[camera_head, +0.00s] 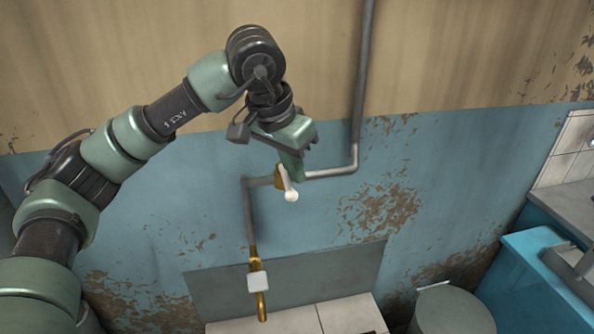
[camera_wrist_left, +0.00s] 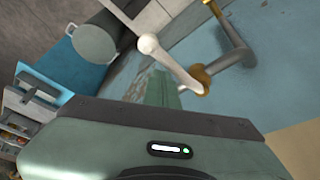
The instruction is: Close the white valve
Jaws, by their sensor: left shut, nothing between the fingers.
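The white valve handle (camera_head: 290,188) is a short lever with a round knob end, set on a brass body on the wall pipe. It points down and slightly right in the head view. In the wrist view the white lever (camera_wrist_left: 172,62) runs from its knob down to the brass body (camera_wrist_left: 203,77). My left gripper (camera_head: 293,172) is shut with nothing in it, just above and beside the lever. Its green fingers (camera_wrist_left: 157,90) show close beside the lever in the wrist view; whether they touch it I cannot tell. My right gripper is out of view.
A grey pipe (camera_head: 363,80) runs down the peeling blue wall and bends to the valve. A brass tap with a white block (camera_head: 258,282) hangs lower left. A round grey lid (camera_head: 452,310) and a blue cabinet (camera_head: 535,275) stand at the right.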

